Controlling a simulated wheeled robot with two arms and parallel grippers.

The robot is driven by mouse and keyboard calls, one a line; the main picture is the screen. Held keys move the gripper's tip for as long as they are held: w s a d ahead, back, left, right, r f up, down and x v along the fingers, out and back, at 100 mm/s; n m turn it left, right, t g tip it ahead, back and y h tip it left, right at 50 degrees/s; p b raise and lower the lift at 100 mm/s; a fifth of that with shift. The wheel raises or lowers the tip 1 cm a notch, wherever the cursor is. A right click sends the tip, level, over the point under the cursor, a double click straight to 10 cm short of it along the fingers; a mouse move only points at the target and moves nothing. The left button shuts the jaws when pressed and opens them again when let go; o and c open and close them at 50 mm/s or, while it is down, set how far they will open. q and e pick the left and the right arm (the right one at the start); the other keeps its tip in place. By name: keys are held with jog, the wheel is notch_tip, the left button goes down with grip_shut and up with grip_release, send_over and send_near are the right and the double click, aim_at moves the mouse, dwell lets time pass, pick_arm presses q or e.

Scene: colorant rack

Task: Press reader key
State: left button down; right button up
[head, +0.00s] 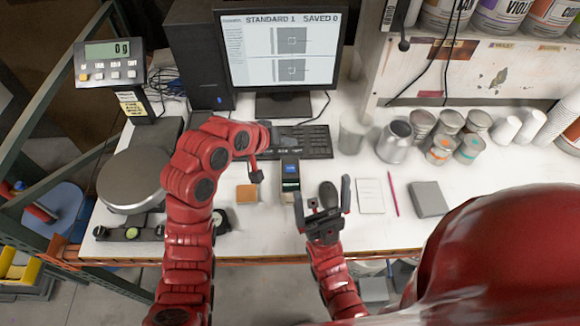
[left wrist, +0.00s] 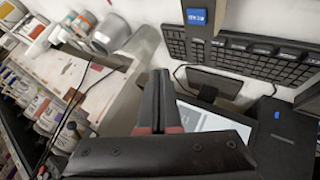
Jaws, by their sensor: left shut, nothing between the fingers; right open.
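The reader (head: 290,180) is a dark, upright handheld device with a small blue screen, standing on the white bench in front of the keyboard. Its blue screen also shows in the left wrist view (left wrist: 197,16), at the top. Its key is too small to make out. My left gripper (head: 257,177) is shut and empty, left of the reader and apart from it. Its closed fingers (left wrist: 160,76) show in the left wrist view. My right gripper (head: 324,205) is open and empty, at the bench's front edge, right of the reader.
A monitor (head: 277,45) reads "STANDARD 1 SAVED 0". A keyboard (head: 305,142), a mouse (head: 328,193), an orange-brown block (head: 247,194) and a white card (head: 370,196) surround the reader. A scale (head: 133,178) stands left; several cans and a metal container (head: 394,143) stand right.

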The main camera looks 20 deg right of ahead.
pick_arm(q)
jog(key=b, duration=0.3)
send_over(288, 171)
notch_tip(288, 171, down, 8)
jog(key=shift+r, duration=0.15)
jog(key=shift+f+b, duration=0.45)
jog(key=shift+f, duration=0.05)
dwell(1.5)
jog(key=shift+f+b, duration=0.45)
jog(key=shift+f+b, duration=0.3)
jog(key=shift+f, duration=0.05)
dwell(0.4)
jog(key=shift+r, duration=0.8)
